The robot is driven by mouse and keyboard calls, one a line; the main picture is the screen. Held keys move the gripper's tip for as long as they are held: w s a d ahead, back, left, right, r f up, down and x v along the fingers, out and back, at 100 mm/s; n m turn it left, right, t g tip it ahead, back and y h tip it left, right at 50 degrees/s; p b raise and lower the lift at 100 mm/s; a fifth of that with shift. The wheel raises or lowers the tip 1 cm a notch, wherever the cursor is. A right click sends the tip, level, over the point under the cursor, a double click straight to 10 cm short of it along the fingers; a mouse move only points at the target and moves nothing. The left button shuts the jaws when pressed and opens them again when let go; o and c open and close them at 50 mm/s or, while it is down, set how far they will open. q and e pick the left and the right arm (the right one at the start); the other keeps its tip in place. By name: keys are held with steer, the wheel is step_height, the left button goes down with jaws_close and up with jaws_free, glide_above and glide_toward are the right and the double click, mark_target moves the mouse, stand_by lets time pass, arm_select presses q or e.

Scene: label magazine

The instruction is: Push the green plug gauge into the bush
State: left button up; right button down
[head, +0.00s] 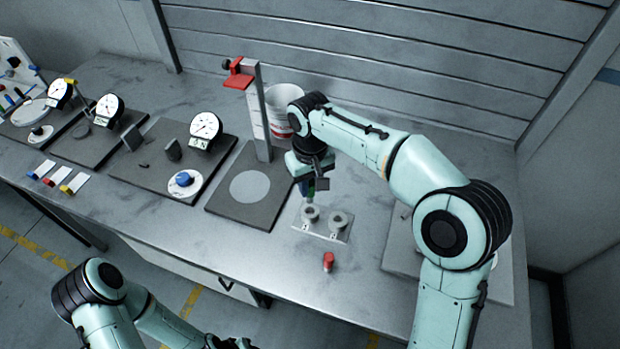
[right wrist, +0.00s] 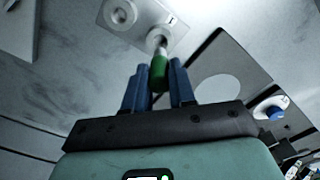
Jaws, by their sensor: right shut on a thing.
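My right gripper (head: 309,188) is shut on the green plug gauge (right wrist: 159,72), with the green handle between its blue fingers. The gauge's silver pin points at one of two grey bushes, the left one in the head view (head: 310,213). In the right wrist view the pin's end overlaps this bush (right wrist: 158,34); I cannot tell whether it has entered the bore. The other bush (head: 338,220) stands beside it on the same white plate (head: 321,237). My left arm shows at the bottom left of the head view, its gripper out of frame.
A red plug gauge (head: 328,262) stands in front of the plate, near the bench edge. A dark base with a pale disc (head: 250,187) and a red-topped height stand (head: 258,115) are to the left. A white bucket (head: 284,98) stands behind. Dial gauges fill the far left.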

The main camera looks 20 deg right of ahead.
mark_target(310, 201)
steer(key=shift+f+b, duration=0.5)
steer(key=shift+f, duration=1.1)
arm_select(q)
steer(key=shift+s+f, duration=0.7)
steer(key=shift+f, duration=0.15)
steer(key=shift+w+r+p, duration=0.35)
steer(key=shift+w+r, duration=0.05)
steer(key=shift+r, duration=0.05)
steer(key=shift+s+f+b, duration=0.8)
steer(key=shift+s+f, duration=0.05)
steer(key=shift+f, duration=0.2)
arm_select(e)
steer(key=shift+f, duration=2.05)
steer(key=c, duration=0.9)
jaws_free()
steer(key=shift+o, duration=0.2)
step_height(310, 201, up, 13)
steer(key=shift+w+p, duration=0.1)
steer(key=shift+p, duration=1.1)
arm_select(q)
steer(key=w+r, duration=0.2)
steer(key=r, duration=0.1)
steer(key=shift+w+r, duration=0.1)
steer(key=shift+w, duration=0.25)
arm_select(e)
steer(key=shift+r, duration=0.2)
